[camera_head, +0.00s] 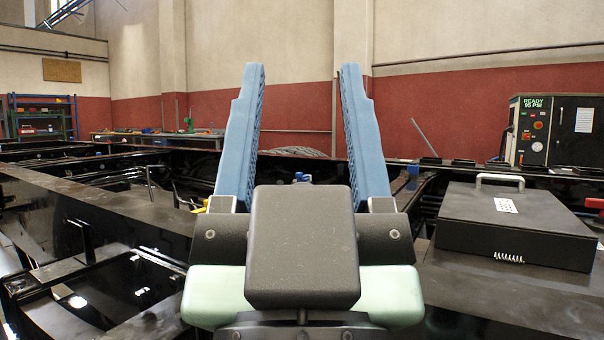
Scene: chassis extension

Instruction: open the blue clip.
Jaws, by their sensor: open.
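My gripper (302,72) reaches forward in the middle of the head view. Its two long blue fingers stand wide apart, with nothing held between them. A small blue part (302,177), possibly the blue clip, shows low between the fingers, beyond the dark gripper body. The gripper body hides what lies below it, and it is too small to tell whether it is open or shut. Another small blue piece (412,171) shows just right of the right finger, on the dark frame.
Black chassis rails (130,212) spread around my gripper. A black box (515,225) with a pale handle sits on the right. A yellow part (200,208) is beside the left finger. A machine with a "READY 95 PSI" display (553,130) stands at the back right.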

